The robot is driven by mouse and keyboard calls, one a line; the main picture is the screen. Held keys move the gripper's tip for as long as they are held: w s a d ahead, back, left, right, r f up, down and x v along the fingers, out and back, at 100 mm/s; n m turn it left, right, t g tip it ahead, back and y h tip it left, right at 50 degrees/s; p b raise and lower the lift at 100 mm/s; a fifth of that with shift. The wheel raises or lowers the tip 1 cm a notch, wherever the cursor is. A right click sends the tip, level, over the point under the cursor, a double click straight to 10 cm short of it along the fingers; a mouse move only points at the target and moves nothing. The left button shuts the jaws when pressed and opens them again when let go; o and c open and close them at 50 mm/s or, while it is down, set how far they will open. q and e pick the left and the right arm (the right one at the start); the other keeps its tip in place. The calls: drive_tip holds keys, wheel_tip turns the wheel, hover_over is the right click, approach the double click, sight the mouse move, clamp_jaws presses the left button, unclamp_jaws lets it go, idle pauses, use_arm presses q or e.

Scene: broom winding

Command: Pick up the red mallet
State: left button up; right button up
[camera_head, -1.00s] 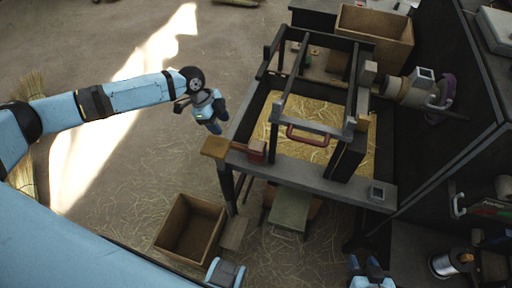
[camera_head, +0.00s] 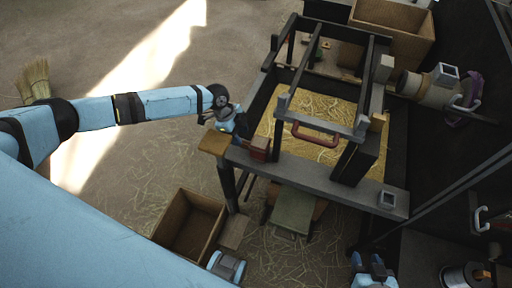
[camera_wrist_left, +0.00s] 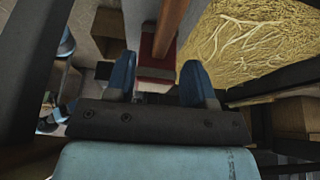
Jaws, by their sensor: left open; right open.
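The red mallet (camera_head: 260,148) lies at the left end of the grey front beam of the wooden frame. In the left wrist view its red head (camera_wrist_left: 155,62) is between and just beyond my fingertips, and its wooden handle (camera_wrist_left: 172,24) runs up out of the picture. My left gripper (camera_head: 243,133) is at the beam's left end, close to the mallet. Its two blue fingers (camera_wrist_left: 160,78) are open, one on each side of the head; contact cannot be told. My right gripper (camera_head: 369,264) is open and empty at the bottom edge of the head view.
A wooden block (camera_head: 214,142) sits at the beam's left corner. The frame holds straw (camera_head: 330,115) and a red-brown handle (camera_head: 316,138). An open wooden box (camera_head: 165,225) and a stool (camera_head: 293,210) stand below. A broom (camera_head: 36,82) is at far left.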

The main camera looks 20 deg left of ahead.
sight(244, 142)
use_arm(q)
drive_tip(key=x, duration=0.5)
drive_tip(key=shift+w+a+f, duration=0.1)
drive_tip(key=shift+a+f, duration=0.05)
drive_tip(key=shift+c, duration=0.5)
clamp_jaws()
